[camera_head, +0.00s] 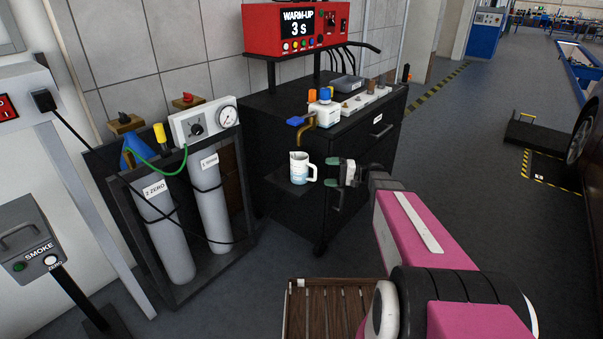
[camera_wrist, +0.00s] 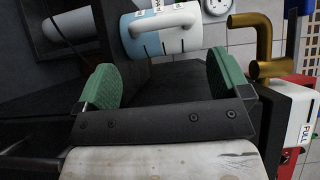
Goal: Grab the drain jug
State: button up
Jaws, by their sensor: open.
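The drain jug (camera_head: 299,169) is a white jug with a handle and a blue lower band. It stands upright on a small dark shelf (camera_head: 285,190) at the left side of the black cabinet. My gripper (camera_head: 338,172) is to the right of the jug, apart from it, with nothing between its fingers. In the wrist view my gripper (camera_wrist: 160,80) is open with green pads, and the jug (camera_wrist: 160,32) lies beyond the fingertips with its handle facing the gripper.
A brass spout (camera_head: 305,131) and white unit (camera_head: 325,113) sit on the cabinet (camera_head: 290,95) above the jug. Gas cylinders in a frame (camera_head: 180,210) stand to the left. A slatted wooden stand (camera_head: 325,310) is in front. Open floor lies to the right.

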aim_at(303, 172)
jog(key=shift+s+a+r, duration=0.1)
jog(key=shift+a, duration=1.6)
jog(key=shift+s+a, duration=0.1)
jog(key=shift+a, duration=1.55)
jog(key=c, duration=0.7)
